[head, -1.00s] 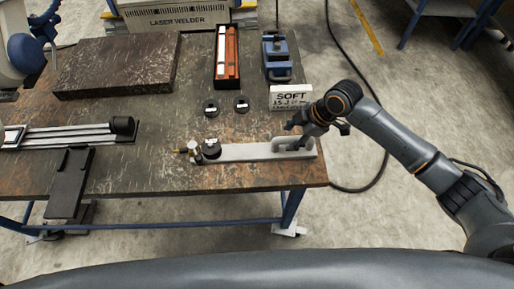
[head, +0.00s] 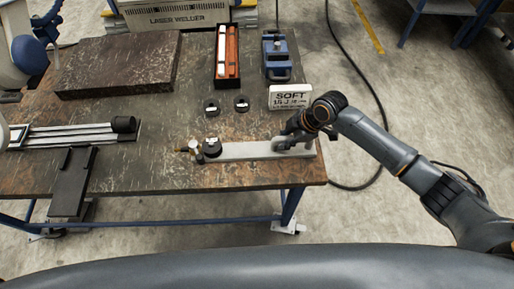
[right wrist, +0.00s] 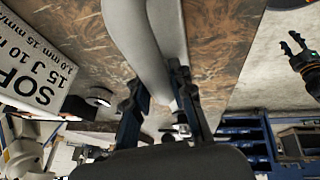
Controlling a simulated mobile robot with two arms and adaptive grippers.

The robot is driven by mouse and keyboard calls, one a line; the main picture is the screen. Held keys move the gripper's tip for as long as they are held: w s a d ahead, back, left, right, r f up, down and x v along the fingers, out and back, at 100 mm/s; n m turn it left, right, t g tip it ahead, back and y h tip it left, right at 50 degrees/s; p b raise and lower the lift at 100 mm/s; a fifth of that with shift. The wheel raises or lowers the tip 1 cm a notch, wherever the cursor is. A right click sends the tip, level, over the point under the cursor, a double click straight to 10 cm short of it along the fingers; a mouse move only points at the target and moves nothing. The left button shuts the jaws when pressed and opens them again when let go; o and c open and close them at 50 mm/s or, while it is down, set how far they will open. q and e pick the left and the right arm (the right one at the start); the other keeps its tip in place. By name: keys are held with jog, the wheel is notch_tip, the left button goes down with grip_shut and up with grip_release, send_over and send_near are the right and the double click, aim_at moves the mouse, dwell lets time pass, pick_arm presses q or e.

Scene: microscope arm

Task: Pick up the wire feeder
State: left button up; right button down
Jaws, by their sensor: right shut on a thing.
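The wire feeder (head: 243,152) is a long light grey bar on the front right of the workbench. A black round part and a brass fitting are at its left end, and a looped grey handle is at its right end. My right gripper (head: 290,136) is at the handle, shut on it. In the right wrist view the fingers (right wrist: 155,80) lie on either side of the grey handle (right wrist: 155,40). The bar appears to rest on the bench. My left gripper (right wrist: 291,45) shows only at the right of the right wrist view, fingers apart and empty.
The workbench (head: 150,170) carries a dark slab (head: 120,62), a red-lined tray (head: 227,60), a blue device (head: 276,58), a white sign (head: 291,97) and two black rings. A black rail part (head: 72,185) overhangs the front edge. A cable lies on the floor at right.

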jog(key=shift+w+a+r, duration=0.1)
jog(key=shift+w+a, duration=0.05)
jog(key=shift+r, duration=0.1)
jog(key=shift+w+r+b, duration=0.1)
jog(key=shift+r+b, duration=0.3)
jog(key=shift+r, duration=0.15)
jog(key=s+a+r+b, duration=0.3)
jog(key=s+r, duration=0.8)
jog(key=s, duration=0.3)
jog(key=shift+r, duration=0.35)
jog(key=shift+w+f, duration=0.1)
